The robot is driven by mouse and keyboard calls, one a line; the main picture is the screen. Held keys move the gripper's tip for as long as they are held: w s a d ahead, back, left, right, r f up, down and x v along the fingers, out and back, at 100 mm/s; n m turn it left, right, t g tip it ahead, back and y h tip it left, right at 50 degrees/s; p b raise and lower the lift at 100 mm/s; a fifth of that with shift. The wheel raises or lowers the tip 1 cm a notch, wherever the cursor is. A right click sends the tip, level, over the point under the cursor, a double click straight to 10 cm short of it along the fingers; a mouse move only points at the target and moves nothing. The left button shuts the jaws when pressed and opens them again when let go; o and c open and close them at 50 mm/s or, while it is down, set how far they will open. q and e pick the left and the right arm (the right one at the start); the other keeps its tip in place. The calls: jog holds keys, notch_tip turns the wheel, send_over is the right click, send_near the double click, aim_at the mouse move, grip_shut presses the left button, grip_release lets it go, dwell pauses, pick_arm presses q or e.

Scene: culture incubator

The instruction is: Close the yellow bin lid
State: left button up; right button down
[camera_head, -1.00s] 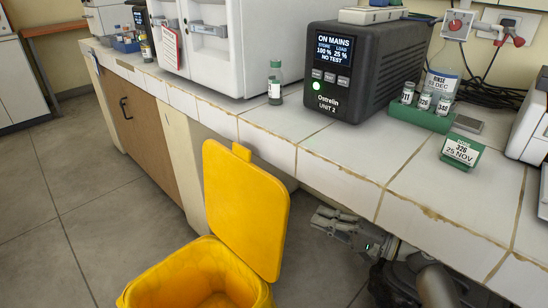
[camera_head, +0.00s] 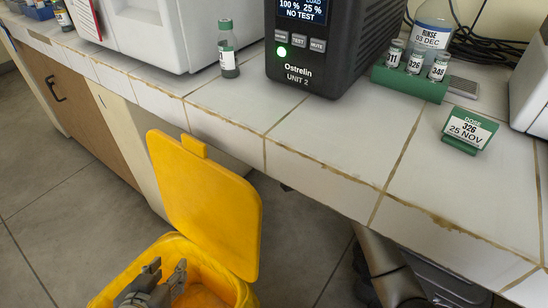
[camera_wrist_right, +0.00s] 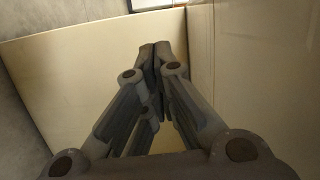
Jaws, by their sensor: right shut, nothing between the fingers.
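The yellow bin (camera_head: 243,292) stands on the floor in front of the bench, at the bottom left of the head view. Its yellow lid (camera_head: 205,205) is open, standing up and leaning back on the bench side. My left gripper (camera_head: 167,268) is open and empty, over the bin opening and in front of the lid, with a gap between its fingertips. My right gripper (camera_wrist_right: 155,48) is shut and empty in the right wrist view, facing pale panels. In the head view the bench edge hides most of it. The bin does not show in the right wrist view.
The tiled bench (camera_head: 330,150) runs along behind the bin. On it are a black UPS unit (camera_head: 325,50), a bottle (camera_head: 228,50), a green vial rack (camera_head: 408,80) and a dated green sign (camera_head: 467,130). Open floor (camera_head: 60,240) lies left of the bin.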

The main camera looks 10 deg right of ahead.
pick_arm(q)
jog(key=shift+w+d+r, duration=0.1)
jog(key=shift+w+r, duration=0.1)
pick_arm(e)
jog(key=shift+s+a+f, duration=0.1)
jog(key=shift+s+a, duration=0.2)
jog(key=shift+a, duration=0.4)
jog(key=shift+s+a, duration=0.35)
jog(key=shift+a, duration=0.35)
jog(key=shift+s+a+f, duration=0.1)
jog(key=shift+s+a, duration=0.2)
jog(key=shift+a, duration=0.4)
